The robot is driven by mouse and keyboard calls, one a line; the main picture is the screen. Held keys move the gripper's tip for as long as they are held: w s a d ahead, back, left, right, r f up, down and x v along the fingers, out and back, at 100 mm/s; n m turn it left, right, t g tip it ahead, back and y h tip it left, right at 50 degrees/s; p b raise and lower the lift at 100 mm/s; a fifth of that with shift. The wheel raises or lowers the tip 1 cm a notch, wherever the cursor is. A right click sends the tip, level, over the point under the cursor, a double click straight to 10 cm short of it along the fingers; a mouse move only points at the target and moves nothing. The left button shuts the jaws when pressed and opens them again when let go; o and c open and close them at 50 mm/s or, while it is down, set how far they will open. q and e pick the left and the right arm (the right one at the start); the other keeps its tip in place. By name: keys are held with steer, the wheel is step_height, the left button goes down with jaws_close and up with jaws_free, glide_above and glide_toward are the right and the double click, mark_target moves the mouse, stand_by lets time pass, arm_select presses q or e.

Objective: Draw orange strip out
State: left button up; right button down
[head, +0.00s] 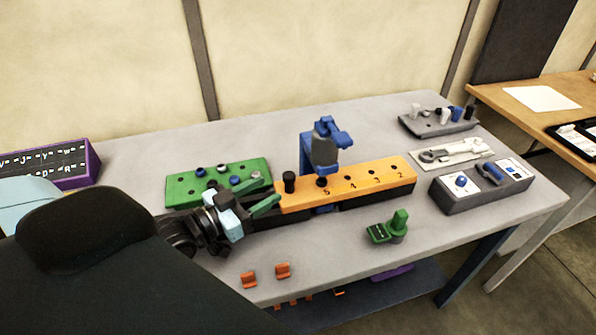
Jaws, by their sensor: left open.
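The orange strip (397,174) lies lengthwise on a dark rail (377,199) in the middle of the grey table. Whether the fingers touch the strip cannot be told. My right gripper is not in view.
A green block with pegs (190,184) lies behind my left gripper. A green fixture (397,226) and two small orange pieces (283,270) are at the front. A grey control box (490,192), a white tray (452,153) and a grey peg block (438,124) stand at the right.

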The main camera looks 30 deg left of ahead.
mark_target(284, 180)
arm_select(q)
steer(key=shift+w+d+r, duration=0.1)
steer(key=shift+w+r, duration=0.05)
steer(key=shift+w, duration=0.3)
steer(key=shift+p+x, duration=0.35)
steer(key=shift+x, duration=3.05)
steer(key=shift+c, duration=0.5)
jaws_close()
